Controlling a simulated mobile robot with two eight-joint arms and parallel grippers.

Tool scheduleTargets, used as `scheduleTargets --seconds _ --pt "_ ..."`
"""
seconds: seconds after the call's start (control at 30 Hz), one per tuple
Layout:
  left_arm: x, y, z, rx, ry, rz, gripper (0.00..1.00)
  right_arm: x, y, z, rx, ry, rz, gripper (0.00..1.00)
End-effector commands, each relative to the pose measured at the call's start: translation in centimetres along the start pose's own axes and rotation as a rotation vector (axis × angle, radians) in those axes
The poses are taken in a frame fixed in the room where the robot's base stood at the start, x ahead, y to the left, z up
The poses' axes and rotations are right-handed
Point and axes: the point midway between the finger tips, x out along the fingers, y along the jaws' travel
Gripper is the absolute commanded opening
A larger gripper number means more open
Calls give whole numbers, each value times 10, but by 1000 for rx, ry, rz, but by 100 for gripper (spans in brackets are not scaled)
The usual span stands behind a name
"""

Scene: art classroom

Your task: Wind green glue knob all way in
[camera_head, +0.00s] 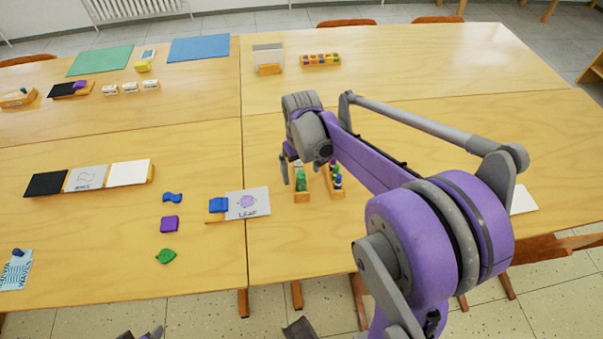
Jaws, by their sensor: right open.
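A green glue container (301,183) stands in a small wooden holder (301,197) on the table, right of the seam. Its knob is too small to make out. My right gripper (291,171) is open, pointing down just above and beside the green container. The wrist covers part of this spot, so I cannot tell whether the fingers touch the glue. Small grey and purple parts at the bottom edge look like my left gripper, mostly cut off by the frame.
A second wooden holder (335,188) with green and blue containers stands just right, partly behind my forearm. A tray of colours (320,61) stands at the back. The right table is largely clear.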

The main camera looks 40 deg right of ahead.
Motion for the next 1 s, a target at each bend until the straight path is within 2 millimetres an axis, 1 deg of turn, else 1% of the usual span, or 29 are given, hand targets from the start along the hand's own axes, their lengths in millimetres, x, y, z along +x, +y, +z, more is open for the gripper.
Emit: scheduleTargets --seconds 0.4,0.5,0.6,0.73,1.0 --pt "2 0 2 0 -1 0 50 0 0 0 634 0 0 100" --pt "3 0 2 0 -1 0 50 0 0 0 779 0 0 100" --pt "3 0 2 0 -1 0 50 0 0 0 880 0 0 100" --pt "3 0 2 0 -1 0 50 0 0 0 928 0 0 100" --pt "3 0 2 0 -1 0 50 0 0 0 927 0 0 100"
